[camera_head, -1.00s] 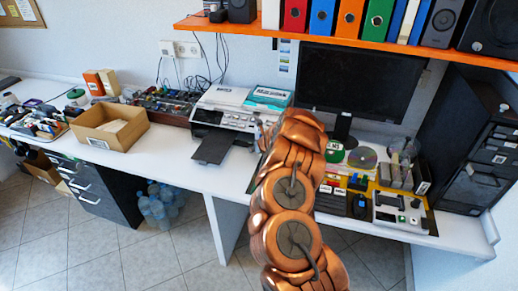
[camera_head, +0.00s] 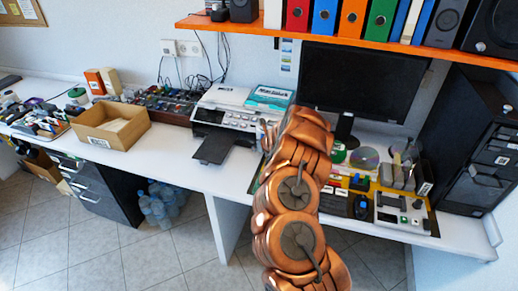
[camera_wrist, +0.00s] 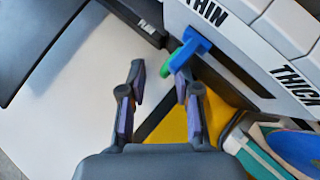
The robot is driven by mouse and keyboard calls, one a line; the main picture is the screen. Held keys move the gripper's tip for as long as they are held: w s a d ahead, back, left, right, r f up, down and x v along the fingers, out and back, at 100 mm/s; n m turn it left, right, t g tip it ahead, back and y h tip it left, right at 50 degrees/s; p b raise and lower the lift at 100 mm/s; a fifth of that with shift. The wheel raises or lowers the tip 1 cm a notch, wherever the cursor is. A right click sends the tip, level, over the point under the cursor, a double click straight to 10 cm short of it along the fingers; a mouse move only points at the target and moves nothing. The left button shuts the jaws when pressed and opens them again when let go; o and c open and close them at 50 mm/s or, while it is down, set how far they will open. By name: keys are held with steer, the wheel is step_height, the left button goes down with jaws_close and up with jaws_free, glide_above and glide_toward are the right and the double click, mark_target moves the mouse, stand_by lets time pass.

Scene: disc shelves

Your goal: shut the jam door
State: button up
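The printer (camera_head: 228,112) stands on the white desk, with its dark tray sticking out in front. In the wrist view its light panel (camera_wrist: 235,45) carries the words THIN and THICK, and a dark part at the top left reads PLAIN. A blue lever (camera_wrist: 194,42) with a green side stands out near THIN. I cannot make out which part is the jam door. In the head view my arm mostly hides the gripper.
A cardboard box (camera_head: 110,130) stands left of the printer. A monitor (camera_head: 362,80), discs (camera_head: 363,158) and a light control box (camera_head: 403,212) stand to the right. An orange shelf (camera_head: 345,40) with binders hangs above. The wrist view shows a yellow surface below the lever.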

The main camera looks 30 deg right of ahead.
steer(key=v, duration=1.1)
steer(key=shift+s+r, duration=0.15)
steer(key=shift+r, duration=0.05)
stand_by(0.4)
steer(key=s+a+r+n+y, duration=0.1)
steer(key=a+r+n+y, duration=0.2)
steer(key=a+r+n, duration=0.75)
steer(key=s+a+r+n+y, duration=0.1)
steer(key=a+r+n+y, duration=0.45)
steer(key=a, duration=0.95)
steer(key=s+a+r+n+g, duration=0.3)
steer(key=s+a+r+n, duration=0.2)
steer(key=s+a, duration=0.4)
steer(key=s+a+n+g+h, duration=0.3)
steer(key=s+n, duration=0.7)
steer(key=s, duration=0.8)
steer(key=s+d+f+n+g+h, duration=0.1)
steer(key=s+d+n+g+h, duration=0.1)
steer(key=s+d, duration=0.3)
steer(key=s+d+f+n+g+h, duration=0.1)
steer(key=s+d+n, duration=0.3)
steer(key=s, duration=1)
steer(key=shift+d+f+g+h, duration=0.35)
steer(key=shift+d+g+h, duration=0.1)
steer(key=shift+g+h, duration=0.45)
